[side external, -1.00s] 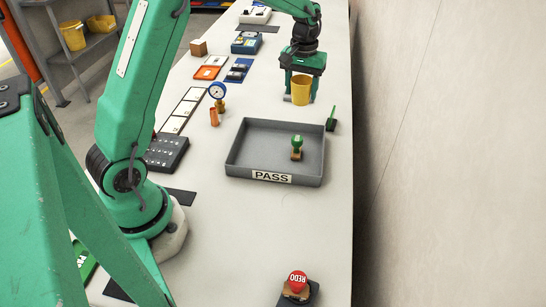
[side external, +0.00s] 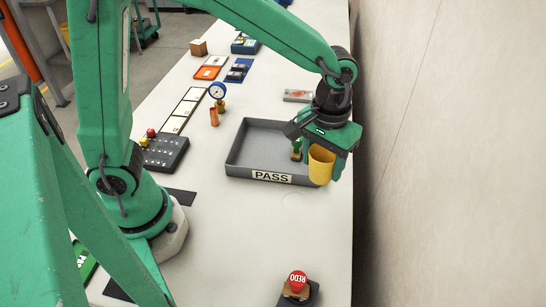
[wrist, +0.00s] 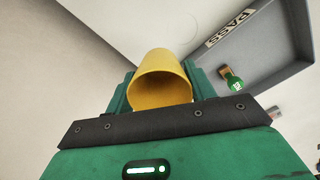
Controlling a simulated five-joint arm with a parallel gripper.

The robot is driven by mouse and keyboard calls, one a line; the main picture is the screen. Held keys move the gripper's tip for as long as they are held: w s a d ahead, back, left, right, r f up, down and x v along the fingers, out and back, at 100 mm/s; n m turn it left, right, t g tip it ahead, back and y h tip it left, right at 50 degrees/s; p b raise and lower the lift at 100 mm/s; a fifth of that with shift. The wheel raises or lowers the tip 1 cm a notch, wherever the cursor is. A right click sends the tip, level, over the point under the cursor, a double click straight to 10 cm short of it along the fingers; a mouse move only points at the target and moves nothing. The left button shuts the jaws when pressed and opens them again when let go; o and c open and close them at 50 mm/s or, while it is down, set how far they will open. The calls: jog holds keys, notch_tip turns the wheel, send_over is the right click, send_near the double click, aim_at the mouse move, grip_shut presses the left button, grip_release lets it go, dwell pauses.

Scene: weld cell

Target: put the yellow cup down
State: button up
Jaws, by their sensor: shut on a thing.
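The yellow cup (side external: 321,166) is held in my gripper (side external: 323,150), at the right front corner of the grey PASS tray in the side external view. In the wrist view the cup (wrist: 161,82) sits between the jaws of my gripper (wrist: 160,88), its open mouth toward the camera. The jaws are shut on it. The cup looks raised, but its exact height above the table is hard to tell. My gripper hides the tray's right side.
The grey PASS tray (side external: 240,161) holds a green-handled stamp (side external: 296,149), also in the wrist view (wrist: 231,80). A red REDO button (side external: 297,281) stands at the front. A gauge (side external: 217,92) stands left of the tray. The table front of the tray is clear, with a faint circle (side external: 292,201).

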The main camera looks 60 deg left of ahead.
jog(key=s+d+f+m, duration=0.1)
jog(key=s+d, duration=0.5)
jog(key=s, duration=0.9)
jog(key=shift+s+m, duration=0.4)
jog(key=shift+m, duration=0.5)
jog(key=shift+f, duration=0.15)
jog(key=w+a+f, duration=0.2)
jog(key=w, duration=0.1)
jog(key=w+a+f, duration=0.2)
jog(key=w, duration=0.1)
jog(key=w+a+f, duration=0.1)
jog(key=w+f, duration=0.2)
jog(key=w, duration=0.1)
jog(key=shift+w+a, duration=0.1)
jog(key=shift+a, duration=0.3)
jog(key=shift+f, duration=0.1)
jog(key=shift+f, duration=1.9)
jog(key=shift+f, duration=0.1)
